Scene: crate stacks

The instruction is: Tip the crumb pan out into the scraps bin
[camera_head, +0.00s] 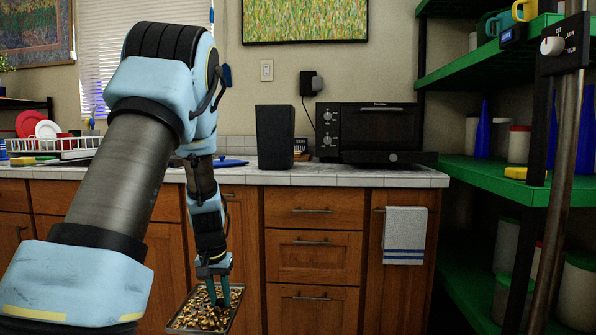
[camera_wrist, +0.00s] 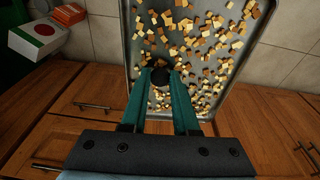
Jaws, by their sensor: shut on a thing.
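The crumb pan (camera_head: 173,326) is a shallow metal tray in front of the lower cabinets, below counter height. Its rim also shows in the wrist view (camera_wrist: 133,30). Many small brown and yellow crumbs lie spread over its floor. My gripper (camera_head: 222,298) comes down from above with teal fingers. In the wrist view my gripper (camera_wrist: 160,78) is shut on a black knob of the pan, and the pan extends beyond the fingertips. I cannot identify the scraps bin for certain; a tall dark box (camera_head: 275,137) stands on the counter.
A black toaster oven (camera_head: 366,132) stands on the counter (camera_head: 345,178) to the right. A towel (camera_head: 405,235) hangs on a cabinet door. Green shelves (camera_head: 490,178) stand at the right. A dish rack (camera_head: 65,150) is at the left. A carton (camera_wrist: 38,38) shows in the wrist view.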

